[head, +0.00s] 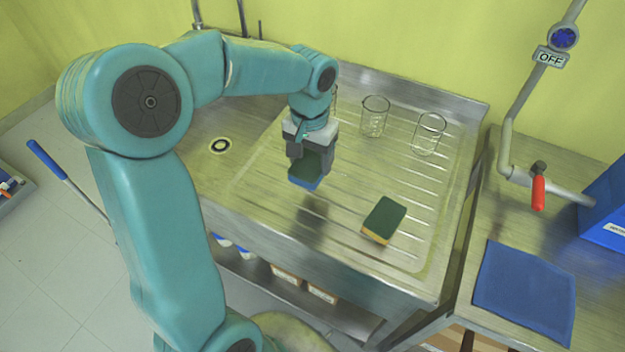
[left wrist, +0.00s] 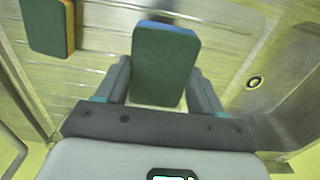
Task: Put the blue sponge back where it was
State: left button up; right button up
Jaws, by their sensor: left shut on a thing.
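My left gripper (head: 308,156) is shut on the blue sponge (head: 304,178), which has a dark green top and a blue lower side. It holds the sponge above the ribbed steel drainboard (head: 345,195), with a shadow below. In the left wrist view the sponge (left wrist: 165,65) sits between the two fingers of the gripper (left wrist: 160,88), green side toward the camera. A second sponge, green and yellow (head: 384,220), lies on the drainboard to the right; it also shows in the left wrist view (left wrist: 46,25). My right gripper is in neither view.
Two glass beakers (head: 375,117) (head: 429,134) stand at the back of the drainboard. A blue cloth (head: 525,290) lies on the right bench, below a pipe with a red-handled valve (head: 538,193). A round drain hole (head: 220,146) is at the left. The drainboard's middle is clear.

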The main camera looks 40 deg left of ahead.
aim_at(311, 162)
pick_arm(q)
notch_tip(311, 162, down, 3)
jog(key=shift+w+d+f, duration=0.1)
jog(key=shift+d+f, duration=0.05)
jog(key=shift+f, duration=0.3)
notch_tip(311, 162, down, 4)
jog(key=shift+r, duration=0.15)
jog(key=shift+f, duration=0.45)
jog(key=o, duration=1)
